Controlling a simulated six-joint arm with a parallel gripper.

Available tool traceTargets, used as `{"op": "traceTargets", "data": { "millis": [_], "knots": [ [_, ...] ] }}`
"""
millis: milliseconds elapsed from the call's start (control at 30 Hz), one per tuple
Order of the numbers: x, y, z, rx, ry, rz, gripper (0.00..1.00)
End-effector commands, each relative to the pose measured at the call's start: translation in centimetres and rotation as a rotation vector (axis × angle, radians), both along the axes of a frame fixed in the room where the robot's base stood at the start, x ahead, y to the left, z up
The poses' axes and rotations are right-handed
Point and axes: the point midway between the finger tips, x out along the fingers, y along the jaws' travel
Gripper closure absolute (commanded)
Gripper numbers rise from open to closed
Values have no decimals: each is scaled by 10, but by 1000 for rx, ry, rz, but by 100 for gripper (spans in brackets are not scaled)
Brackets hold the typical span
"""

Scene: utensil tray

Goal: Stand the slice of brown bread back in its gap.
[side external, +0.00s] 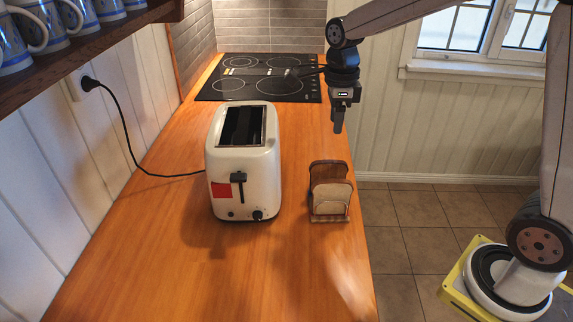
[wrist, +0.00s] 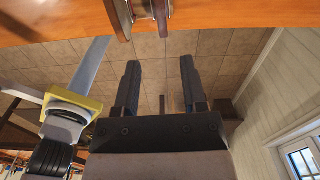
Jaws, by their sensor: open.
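A small rack (side external: 330,219) stands on the counter near its right edge, right of the toaster. A dark brown slice (side external: 322,167) stands upright at its back, and a lighter tan slice (side external: 331,200) stands in front of it. The gap between them is hard to make out from this side. My gripper (side external: 338,128) is in the air above and behind the rack, pointing down. In the wrist view my gripper (wrist: 159,72) has its two fingers apart with nothing between them. Part of the rack and its slices shows at the top edge there, cut off by the frame.
A white toaster (side external: 243,165) with a dark slot stands left of the rack, its black cord (side external: 135,150) running to the wall. A black hob (side external: 262,80) lies at the back. Blue mugs (side external: 60,25) sit on a shelf at upper left. The front counter is clear.

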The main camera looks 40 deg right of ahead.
Motion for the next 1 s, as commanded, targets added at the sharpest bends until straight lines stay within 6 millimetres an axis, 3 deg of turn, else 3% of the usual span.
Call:
{"op": "traceTargets", "data": {
  "millis": [667,867,1000],
  "knots": [
    [-1,0,0,-1,-2,18,46],
    [-7,3,-7,-3,-15,150,46],
    [-15,6,-17,-8,-32,326,46]
  ]
}}
